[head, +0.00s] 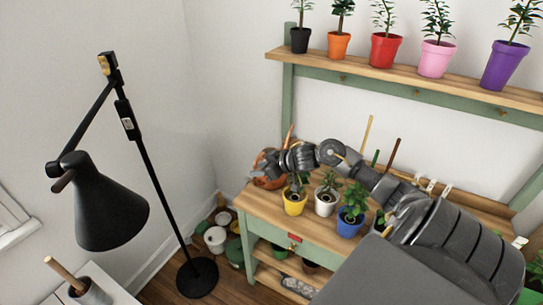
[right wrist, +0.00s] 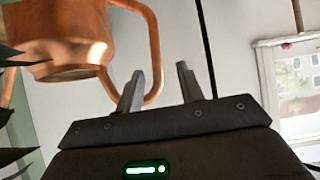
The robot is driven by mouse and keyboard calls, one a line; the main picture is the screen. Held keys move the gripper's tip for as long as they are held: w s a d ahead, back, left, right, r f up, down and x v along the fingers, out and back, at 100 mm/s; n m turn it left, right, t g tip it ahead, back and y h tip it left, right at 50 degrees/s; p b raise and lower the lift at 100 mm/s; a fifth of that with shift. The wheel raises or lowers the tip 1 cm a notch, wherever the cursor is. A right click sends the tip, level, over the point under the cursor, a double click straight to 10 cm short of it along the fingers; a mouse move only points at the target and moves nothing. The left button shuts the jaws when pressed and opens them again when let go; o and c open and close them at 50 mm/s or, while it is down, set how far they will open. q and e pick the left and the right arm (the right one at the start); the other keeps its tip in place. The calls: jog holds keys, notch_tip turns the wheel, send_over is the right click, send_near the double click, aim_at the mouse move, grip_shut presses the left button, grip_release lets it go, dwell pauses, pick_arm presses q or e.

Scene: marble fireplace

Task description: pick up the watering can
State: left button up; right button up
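The copper watering can (head: 268,181) stands at the far left end of the potting bench, partly hidden by my right gripper (head: 264,162). In the right wrist view its shiny body (right wrist: 62,32) fills the upper left, with its looped handle reaching right. My right gripper (right wrist: 160,70) is open in that view. The outer side of the handle shows between the two fingertips, and the left finger overlaps the loop. I cannot tell whether the fingers touch it. My left gripper is not in view.
Yellow (head: 294,207), white (head: 325,205) and blue (head: 349,224) plant pots stand on the bench (head: 258,205) close below my right arm. Several potted plants line the upper shelf (head: 375,75). A black floor lamp (head: 110,205) stands left of the bench.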

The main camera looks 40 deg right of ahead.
jog(key=p+x, duration=0.1)
jog(key=x, duration=0.4)
jog(key=shift+d+f, duration=0.15)
jog(key=shift+f, duration=0.05)
grip_shut()
jog(key=shift+r, duration=0.1)
dwell(1.1)
